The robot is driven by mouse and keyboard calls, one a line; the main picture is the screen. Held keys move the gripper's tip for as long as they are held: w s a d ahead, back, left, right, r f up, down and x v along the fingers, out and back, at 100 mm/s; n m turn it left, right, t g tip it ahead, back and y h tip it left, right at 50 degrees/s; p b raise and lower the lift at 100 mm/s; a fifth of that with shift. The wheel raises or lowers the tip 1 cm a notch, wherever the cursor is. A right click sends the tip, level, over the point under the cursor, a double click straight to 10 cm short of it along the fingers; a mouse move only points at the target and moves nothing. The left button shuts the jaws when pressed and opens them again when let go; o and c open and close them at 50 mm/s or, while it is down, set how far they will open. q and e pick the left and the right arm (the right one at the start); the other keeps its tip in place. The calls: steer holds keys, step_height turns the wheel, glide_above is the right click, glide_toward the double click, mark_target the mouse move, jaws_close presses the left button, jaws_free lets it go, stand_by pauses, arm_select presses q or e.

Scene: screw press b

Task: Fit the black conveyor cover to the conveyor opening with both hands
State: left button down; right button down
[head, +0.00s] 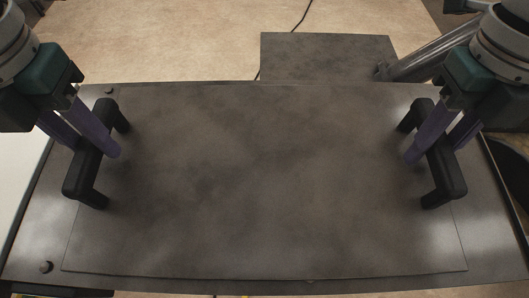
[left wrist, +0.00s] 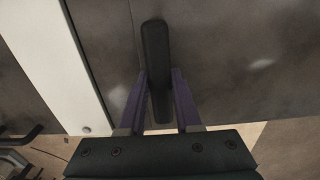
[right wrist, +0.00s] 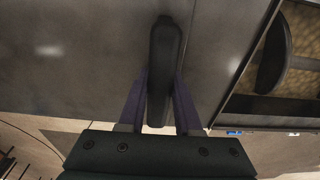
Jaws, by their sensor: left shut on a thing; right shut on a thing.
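The conveyor cover (head: 260,190) is a wide dark plate with a black handle at each end. It lies flat over the dark conveyor frame (head: 30,240), whose rim shows at the left and right; the opening itself is hidden. My left gripper (head: 113,150) is shut on the left handle (head: 83,172), which also stands between its purple fingers in the left wrist view (left wrist: 156,60). My right gripper (head: 415,155) is shut on the right handle (head: 444,170), also seen in the right wrist view (right wrist: 165,60). I cannot tell whether the cover is fully seated.
A smaller dark plate (head: 325,55) and a grey metal cylinder (head: 430,58) are behind the cover. A white surface (head: 18,165) borders the left side. Round knobs (head: 46,267) stand on the frame at the left. Beige floor (head: 190,40) shows at the back.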

arm_select(q)
steer(key=shift+r, duration=0.2)
arm_select(e)
steer(key=shift+r, duration=0.2)
stand_by(0.3)
